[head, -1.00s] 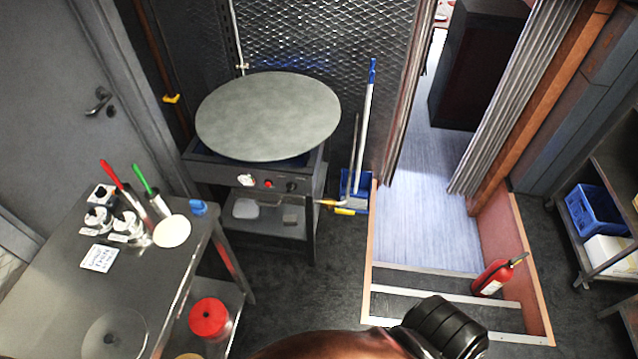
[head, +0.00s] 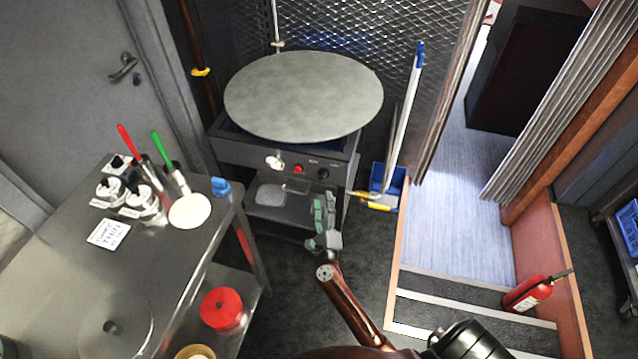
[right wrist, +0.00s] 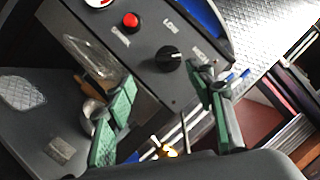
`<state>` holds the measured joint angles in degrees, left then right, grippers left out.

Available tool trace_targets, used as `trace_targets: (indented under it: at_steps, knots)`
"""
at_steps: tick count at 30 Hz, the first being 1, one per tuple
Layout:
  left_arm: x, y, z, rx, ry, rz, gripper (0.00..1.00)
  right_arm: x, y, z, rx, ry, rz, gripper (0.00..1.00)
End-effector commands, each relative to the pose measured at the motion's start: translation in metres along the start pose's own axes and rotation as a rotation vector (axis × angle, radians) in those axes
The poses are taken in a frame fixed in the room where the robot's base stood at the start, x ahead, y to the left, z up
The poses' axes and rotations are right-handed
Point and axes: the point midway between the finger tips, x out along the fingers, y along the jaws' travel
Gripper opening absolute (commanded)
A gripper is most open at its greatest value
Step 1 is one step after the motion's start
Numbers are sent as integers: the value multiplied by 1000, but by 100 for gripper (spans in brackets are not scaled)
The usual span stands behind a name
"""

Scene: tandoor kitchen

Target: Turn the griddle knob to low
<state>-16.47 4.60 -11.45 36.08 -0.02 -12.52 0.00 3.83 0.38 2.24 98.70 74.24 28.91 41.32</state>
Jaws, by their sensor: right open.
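The griddle (head: 303,97) is a large round grey plate on a dark stand. Its front panel carries a black griddle knob (head: 323,174), a red button (head: 298,169) and a white dial (head: 274,162). The knob also shows in the right wrist view (right wrist: 169,58), with a white pointer line and a "LOW" label beside it. My right gripper (head: 324,212), with green finger pads, is open and empty in front of and below the panel. In the right wrist view its fingers (right wrist: 165,118) stand apart, short of the knob. My left gripper is not in view.
A steel table (head: 165,262) stands at the left with bottles, red- and green-handled tools and a blue item. A blue-handled broom and blue dustpan (head: 386,187) stand right of the griddle.

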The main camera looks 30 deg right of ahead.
Motion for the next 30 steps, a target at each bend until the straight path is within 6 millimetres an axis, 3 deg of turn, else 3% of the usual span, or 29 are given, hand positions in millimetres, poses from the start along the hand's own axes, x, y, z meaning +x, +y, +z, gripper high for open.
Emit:
trace_targets:
  at_steps: [3,9,18,30]
  knots:
    - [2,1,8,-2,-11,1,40,11,-11,3,61,15,-27,49]
    - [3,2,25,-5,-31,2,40,40,-13,4,61,12,-29,49]
    - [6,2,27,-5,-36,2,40,78,-13,3,60,13,-26,49]
    - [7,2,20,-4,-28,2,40,83,-13,3,58,13,-24,47]
